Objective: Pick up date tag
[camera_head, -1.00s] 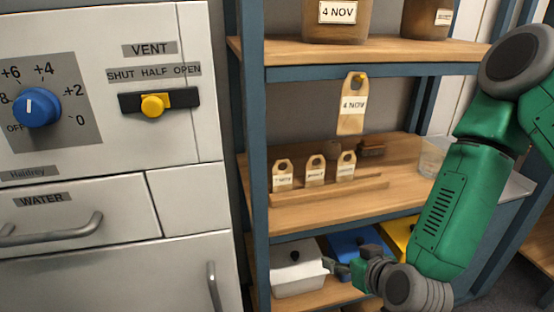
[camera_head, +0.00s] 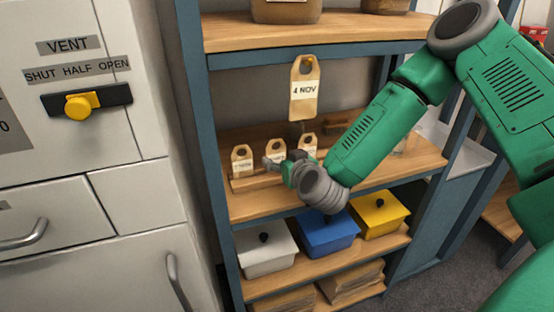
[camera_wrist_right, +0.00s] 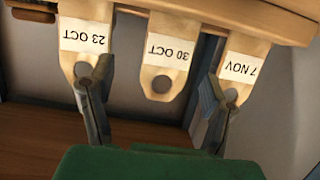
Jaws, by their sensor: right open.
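Three pale date tags stand in a wooden rack (camera_head: 262,183) on the middle shelf. The right wrist view shows them upside down: 23 OCT (camera_wrist_right: 86,38) at left, 30 OCT (camera_wrist_right: 166,52) in the middle and 7 NOV (camera_wrist_right: 238,66) at right. My right gripper (camera_wrist_right: 150,95) is open, its fingers on either side of the 30 OCT tag. The left finger overlaps the 23 OCT tag's end in that view; the right one is close beside the 7 NOV tag. In the head view my right gripper (camera_head: 277,166) is in front of the rack. My left gripper is out of view.
A larger 4 NOV tag (camera_head: 304,94) hangs from a yellow peg above the rack. White (camera_head: 266,252), blue (camera_head: 328,235) and yellow (camera_head: 380,213) lidded boxes stand on the shelf below. A blue shelf post (camera_head: 207,165) and the metal cabinet are at left.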

